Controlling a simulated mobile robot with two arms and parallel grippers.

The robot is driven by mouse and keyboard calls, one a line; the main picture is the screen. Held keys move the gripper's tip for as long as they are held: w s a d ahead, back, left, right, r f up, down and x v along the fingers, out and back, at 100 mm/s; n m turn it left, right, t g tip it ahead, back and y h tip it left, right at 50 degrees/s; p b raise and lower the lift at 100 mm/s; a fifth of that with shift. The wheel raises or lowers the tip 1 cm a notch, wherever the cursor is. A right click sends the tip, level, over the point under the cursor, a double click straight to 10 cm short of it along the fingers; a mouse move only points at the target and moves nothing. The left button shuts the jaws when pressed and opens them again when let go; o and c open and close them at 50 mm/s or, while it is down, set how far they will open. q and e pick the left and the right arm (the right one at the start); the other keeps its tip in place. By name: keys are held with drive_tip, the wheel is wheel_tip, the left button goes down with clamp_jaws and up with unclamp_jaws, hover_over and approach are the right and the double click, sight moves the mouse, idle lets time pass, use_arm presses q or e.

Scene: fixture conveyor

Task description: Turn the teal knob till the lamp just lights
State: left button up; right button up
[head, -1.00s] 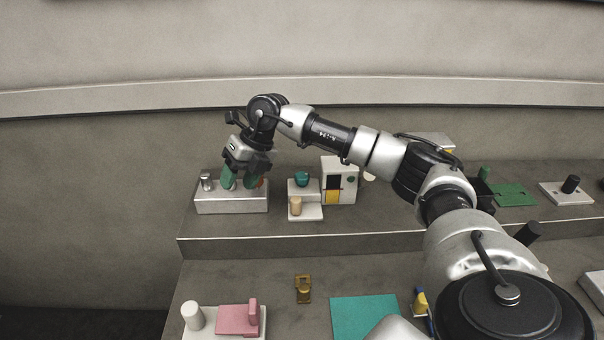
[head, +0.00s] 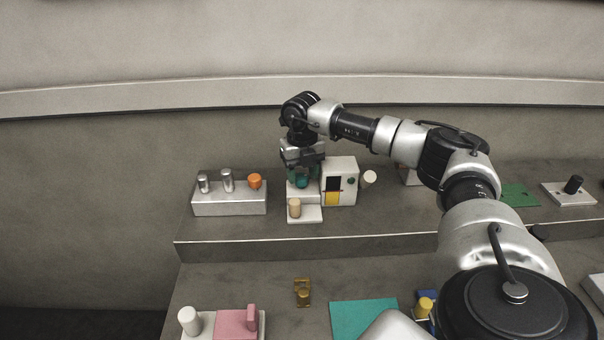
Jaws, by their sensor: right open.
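The teal knob (head: 302,183) sits on the upper step of a small white stepped block (head: 305,215) on the raised back shelf. A beige cylinder (head: 294,208) stands on the lower step in front; I cannot tell whether it is the lamp, and I see no clear glow. My right gripper (head: 304,176) points down at the knob, its open fingers around or just above it. The gripper partly hides the knob, and contact cannot be made out. My left gripper is not in view.
Left of the knob is a white box (head: 230,203) with two metal cylinders and an orange knob (head: 255,181). On the lower level are a pink block (head: 236,322), a brass piece (head: 302,293) and a teal mat (head: 362,318).

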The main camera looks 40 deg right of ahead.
sight(302, 177)
drive_tip(key=shift+f, duration=0.65)
drive_tip(key=c, duration=0.6)
drive_tip(key=shift+n, duration=1.6)
drive_tip(key=shift+c, duration=0.2)
drive_tip(key=o, duration=0.6)
drive_tip(key=shift+o, duration=0.2)
wheel_tip(302, 177, up, 11)
drive_tip(key=b, duration=0.1)
